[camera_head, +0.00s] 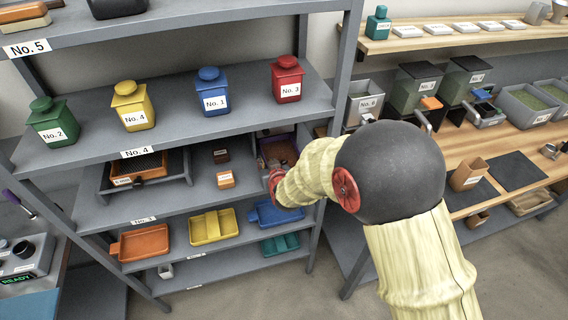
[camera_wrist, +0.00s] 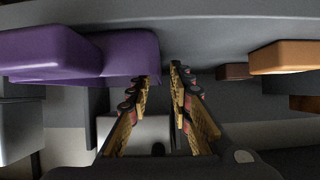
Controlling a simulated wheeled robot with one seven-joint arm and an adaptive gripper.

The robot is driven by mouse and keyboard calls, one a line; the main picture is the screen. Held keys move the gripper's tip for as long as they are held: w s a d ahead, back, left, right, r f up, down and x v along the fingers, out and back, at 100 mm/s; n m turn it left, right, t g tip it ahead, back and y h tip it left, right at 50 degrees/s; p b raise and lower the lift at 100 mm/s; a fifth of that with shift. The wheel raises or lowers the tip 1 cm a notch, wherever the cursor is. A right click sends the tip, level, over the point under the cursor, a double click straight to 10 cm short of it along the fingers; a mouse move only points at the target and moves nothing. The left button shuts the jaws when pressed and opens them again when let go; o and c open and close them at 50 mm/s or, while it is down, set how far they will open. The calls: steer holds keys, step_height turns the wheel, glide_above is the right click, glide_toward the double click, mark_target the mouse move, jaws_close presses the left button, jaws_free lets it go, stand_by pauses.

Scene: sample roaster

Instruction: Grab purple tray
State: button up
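The purple tray (camera_head: 276,138) is on the middle shelf, at its right end, with something brown in it. My arm partly covers it in the head view. In the wrist view the purple tray (camera_wrist: 120,52) fills the upper left, close up. My gripper (camera_wrist: 165,72) points toward it, with its two fingertips beside the tray's right end. A narrow gap shows between the fingertips and nothing is held between them. I cannot tell whether the left finger touches the tray.
A small orange box (camera_head: 226,180) and a dark brown box (camera_head: 221,156) are left of the tray. The orange box (camera_wrist: 285,57) is at the wrist view's upper right. Shelf boards lie above and below. A blue tray (camera_head: 272,214) is on the shelf below.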

jaws_close()
steer(key=shift+r, duration=0.1)
stand_by(0.6)
